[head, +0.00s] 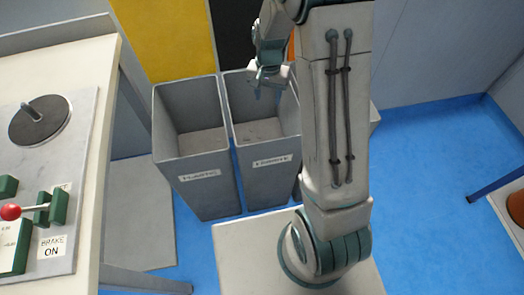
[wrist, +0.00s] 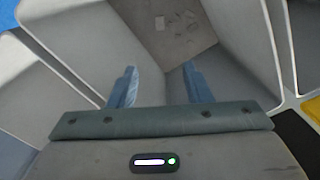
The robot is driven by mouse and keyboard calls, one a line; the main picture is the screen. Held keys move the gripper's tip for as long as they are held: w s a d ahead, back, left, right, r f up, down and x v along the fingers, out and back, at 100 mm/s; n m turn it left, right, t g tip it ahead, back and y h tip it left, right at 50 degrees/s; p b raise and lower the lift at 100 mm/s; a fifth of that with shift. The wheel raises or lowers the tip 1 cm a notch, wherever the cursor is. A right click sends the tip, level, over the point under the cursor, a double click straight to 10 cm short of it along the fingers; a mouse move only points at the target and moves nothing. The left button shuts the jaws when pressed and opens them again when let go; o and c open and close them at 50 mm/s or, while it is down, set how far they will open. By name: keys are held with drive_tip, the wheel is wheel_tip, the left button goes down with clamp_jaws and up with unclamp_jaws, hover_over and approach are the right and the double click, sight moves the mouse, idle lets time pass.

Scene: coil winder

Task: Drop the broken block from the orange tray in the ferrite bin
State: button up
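No orange tray is clearly visible.
Another grey bin (head: 198,188) with an unclear label stands directly left. A bench (head: 98,140) with a red-knobbed lever (head: 12,212) is at the left. An orange-brown object (head: 516,206) sits at the right edge. Blue floor (head: 430,170) is clear at right.

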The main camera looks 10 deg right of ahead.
wheel_tip(320, 180, up, 14)
drive_tip(key=p, duration=0.3)
drive_tip(key=shift+f, duration=0.1)
idle(0.4)
drive_tip(key=s+r+n+t+p, duration=0.2)
drive_tip(key=s+r+n+p, duration=0.3)
drive_tip(key=s+r+p, duration=1.2)
drive_tip(key=s+r, duration=0.3)
drive_tip(key=r, duration=0.2)
drive_tip(key=shift+s+r+n+t, duration=0.3)
drive_tip(key=shift+r+n+t, duration=0.1)
